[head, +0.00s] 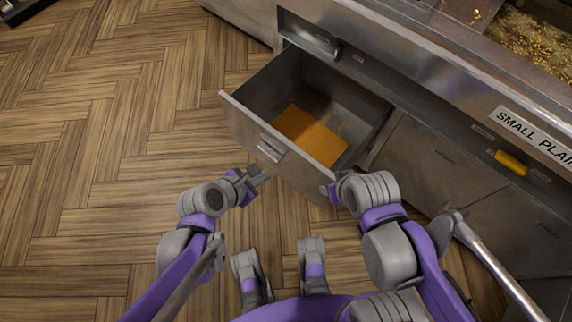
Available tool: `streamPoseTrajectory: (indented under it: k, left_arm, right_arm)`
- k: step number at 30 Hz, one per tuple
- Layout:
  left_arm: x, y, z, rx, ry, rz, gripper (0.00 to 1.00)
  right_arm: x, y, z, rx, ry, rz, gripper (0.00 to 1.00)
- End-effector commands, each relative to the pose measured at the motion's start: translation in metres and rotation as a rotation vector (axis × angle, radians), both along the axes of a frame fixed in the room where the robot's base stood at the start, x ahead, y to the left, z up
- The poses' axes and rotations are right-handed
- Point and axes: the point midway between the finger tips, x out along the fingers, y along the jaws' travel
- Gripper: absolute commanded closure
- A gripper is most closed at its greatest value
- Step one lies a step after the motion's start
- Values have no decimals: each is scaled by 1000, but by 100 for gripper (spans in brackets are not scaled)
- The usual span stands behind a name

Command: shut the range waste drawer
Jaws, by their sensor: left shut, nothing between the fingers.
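The range waste drawer (228,104) is a grey metal drawer pulled well out of the range front, with an orange-brown flat piece (308,135) on its floor. Its front panel faces me and carries a small metal handle (272,147). My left gripper (262,177) is shut and empty, just in front of the drawer's front panel, below the handle; I cannot tell whether it touches. My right gripper (328,190) is by the right end of the drawer front, mostly hidden behind its own wrist, so its fingers do not show clearly.
The metal range (430,160) runs along the right, with closed cabinet fronts beside the drawer. A yellow handle (511,162) and a "SMALL PLAI…" label (537,137) are on its front. A fryer basin with crumbs (530,45) is at top right. The wooden floor (100,130) at left is clear.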

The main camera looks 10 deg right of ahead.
Motion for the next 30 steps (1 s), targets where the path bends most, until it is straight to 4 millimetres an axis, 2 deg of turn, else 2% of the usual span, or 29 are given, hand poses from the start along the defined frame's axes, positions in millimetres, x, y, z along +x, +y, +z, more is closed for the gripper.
streamPoseTrajectory:
  k: [1,6,11,23,30]
  left_arm:
    - [2,-7,-12,-47,40,44,100]
    - [4,-18,-22,-129,111,126,100]
    - [11,-28,-33,-133,115,130,100]
    - [45,-75,-93,-132,114,129,100]
    - [63,-100,-90,-130,113,129,100]
  right_arm:
    - [1,0,-11,0,4,0,48]
    - [1,0,-18,0,6,0,48]
    - [2,0,-25,0,9,0,48]
    - [6,0,-61,0,21,0,48]
    - [6,0,-64,0,22,0,48]
